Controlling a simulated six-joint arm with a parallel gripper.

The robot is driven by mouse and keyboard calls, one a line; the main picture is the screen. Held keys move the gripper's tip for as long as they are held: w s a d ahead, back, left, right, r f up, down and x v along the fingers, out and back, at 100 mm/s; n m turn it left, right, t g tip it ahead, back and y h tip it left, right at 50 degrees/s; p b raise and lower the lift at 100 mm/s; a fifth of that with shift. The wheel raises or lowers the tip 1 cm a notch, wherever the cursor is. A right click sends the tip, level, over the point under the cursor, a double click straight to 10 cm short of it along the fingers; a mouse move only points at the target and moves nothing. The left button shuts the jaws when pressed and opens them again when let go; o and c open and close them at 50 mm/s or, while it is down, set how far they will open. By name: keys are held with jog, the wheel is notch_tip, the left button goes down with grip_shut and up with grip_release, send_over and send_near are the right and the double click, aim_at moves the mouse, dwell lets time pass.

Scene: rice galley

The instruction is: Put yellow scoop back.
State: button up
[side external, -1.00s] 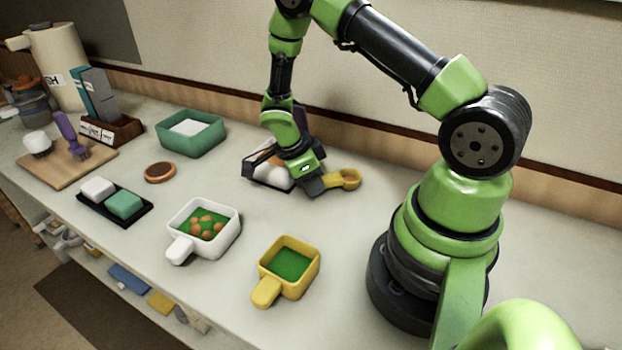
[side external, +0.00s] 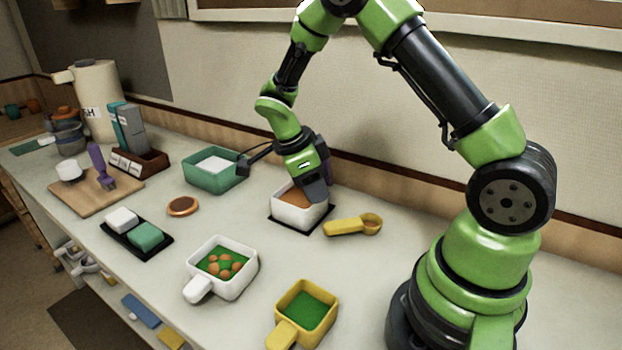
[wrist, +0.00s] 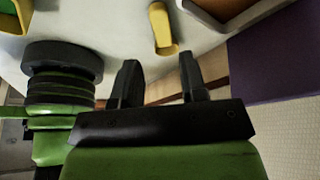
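The yellow scoop (side external: 350,227) lies on the counter just right of a white bin (side external: 297,214) with brown-orange contents. Its round bowl points right and its handle points left. The scoop also shows at the top of the wrist view (wrist: 161,28). My gripper (side external: 319,193) is over the right part of the white bin, up and left of the scoop and apart from it. In the wrist view my gripper (wrist: 161,78) has its two fingers spread with nothing between them. The gripper hides part of the bin's back.
A yellow pan (side external: 303,309) with green inside and a white pan (side external: 222,270) with orange pieces stand in front. A green tub (side external: 214,174), a brown ring-like dish (side external: 183,206) and a black tray (side external: 135,240) are left. The counter right of the scoop is clear.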

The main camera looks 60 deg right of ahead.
jog(key=s+a+r+n+t+y, duration=0.1)
jog(key=s+a+r+n+t, duration=0.15)
jog(key=r+n, duration=0.35)
jog(key=s+a+r+n+t+y, duration=0.1)
jog(key=s+a+r+n+t, duration=0.2)
jog(key=r, duration=0.5)
jog(key=s+a+r+n+t+y, duration=0.3)
jog(key=s+n, duration=0.5)
jog(key=n, duration=0.6)
notch_tip(320, 180, up, 3)
jog(key=a+t, duration=0.1)
jog(key=a, duration=0.1)
jog(key=shift+s+a+t, duration=0.15)
jog(key=shift+a+t, duration=0.15)
jog(key=shift+t, duration=0.05)
